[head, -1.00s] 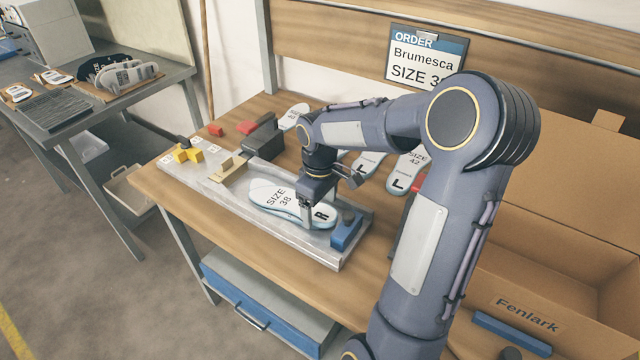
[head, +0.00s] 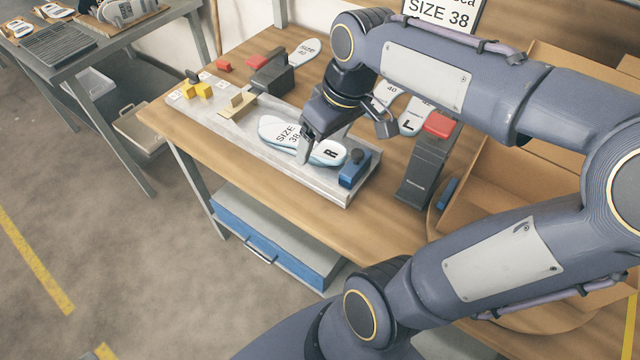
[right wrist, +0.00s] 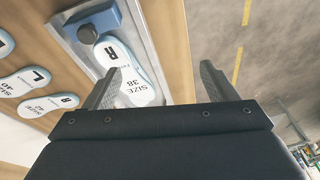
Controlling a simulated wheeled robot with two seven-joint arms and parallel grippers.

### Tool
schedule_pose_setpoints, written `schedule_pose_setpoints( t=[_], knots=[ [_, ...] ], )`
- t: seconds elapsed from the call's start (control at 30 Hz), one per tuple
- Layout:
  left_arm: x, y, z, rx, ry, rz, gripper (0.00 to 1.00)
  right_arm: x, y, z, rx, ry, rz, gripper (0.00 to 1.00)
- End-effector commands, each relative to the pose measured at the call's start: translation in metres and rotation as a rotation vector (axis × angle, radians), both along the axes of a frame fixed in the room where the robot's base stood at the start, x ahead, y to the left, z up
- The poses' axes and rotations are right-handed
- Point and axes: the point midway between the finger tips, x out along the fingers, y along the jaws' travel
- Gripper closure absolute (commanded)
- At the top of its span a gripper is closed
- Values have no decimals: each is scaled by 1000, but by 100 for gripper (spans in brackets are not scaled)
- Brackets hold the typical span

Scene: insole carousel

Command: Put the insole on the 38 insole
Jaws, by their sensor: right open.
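White insoles marked SIZE 38 and R lie on the metal plate (head: 225,125); the upper insole (head: 285,133) seems to sit slightly offset on a second outline, and I cannot tell the layers apart well. The insole also shows in the right wrist view (right wrist: 122,75), beside the left finger. My right gripper (head: 338,142) is open and empty, just above the insole's middle and R end. In the right wrist view its two fingers (right wrist: 156,75) are wide apart, with the plate edge and floor between them. My left gripper is out of view.
A blue clamp (head: 354,168) with a dark knob stands at the plate's near right end. Yellow blocks (head: 197,90) sit at its far left. Other insoles (head: 305,52) lie behind. A black stand with a red top (head: 439,125) and cardboard box (head: 560,100) are to the right.

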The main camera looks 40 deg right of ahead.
Motion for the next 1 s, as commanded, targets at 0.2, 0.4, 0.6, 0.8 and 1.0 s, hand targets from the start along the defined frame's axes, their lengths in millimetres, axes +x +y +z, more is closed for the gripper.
schedule_pose_setpoints(
  t=[0.2,0.4,0.6,0.8,1.0],
  knots=[
    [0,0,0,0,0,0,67,-67,62,-30,206,-169,-155,21],
    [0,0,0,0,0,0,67,-85,83,-47,300,-216,-217,21],
    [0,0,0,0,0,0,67,-86,84,-48,302,-215,-220,21],
    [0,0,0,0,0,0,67,-86,83,-48,301,-215,-220,21],
    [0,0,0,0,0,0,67,-86,83,-48,301,-214,-219,30]
  ],
)
